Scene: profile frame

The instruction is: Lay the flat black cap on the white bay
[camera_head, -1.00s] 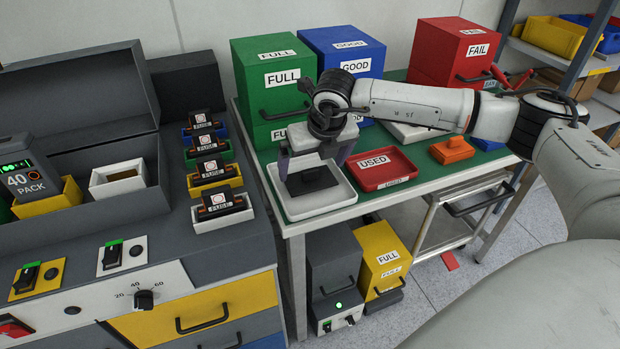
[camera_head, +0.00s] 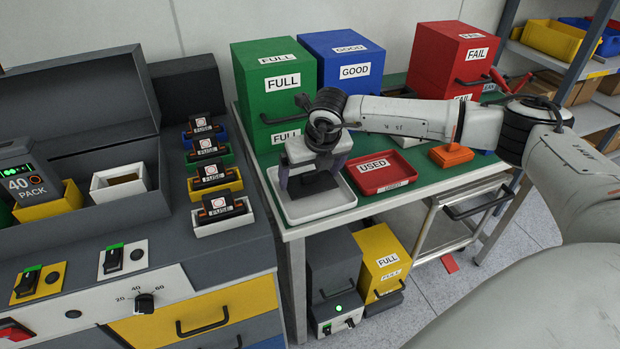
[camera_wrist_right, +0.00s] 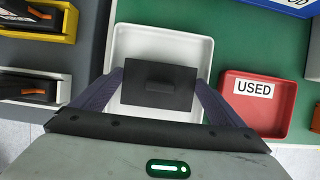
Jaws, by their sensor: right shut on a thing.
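The flat black cap (camera_wrist_right: 157,86) is a dark rectangular plate with a raised grip bar on top. In the head view the cap (camera_head: 312,186) is at the white tray, partly hidden by my fingers. My right gripper (camera_head: 314,176) is shut on it, one finger at each side in the wrist view (camera_wrist_right: 159,90). I cannot tell whether the cap touches the tray floor. At the left, the white bay (camera_head: 224,226) is the nearest in a row of coloured bays and holds a black fuse block labelled FUSE. My left gripper is not in view.
The white tray (camera_head: 338,208) stands on the green-topped table. A red USED tray (camera_head: 392,184) is just right of it, and an orange block (camera_head: 451,155) lies beyond. Green (camera_head: 262,75), blue (camera_head: 335,50) and red (camera_head: 440,60) boxes stand behind. A gap separates table and grey bench.

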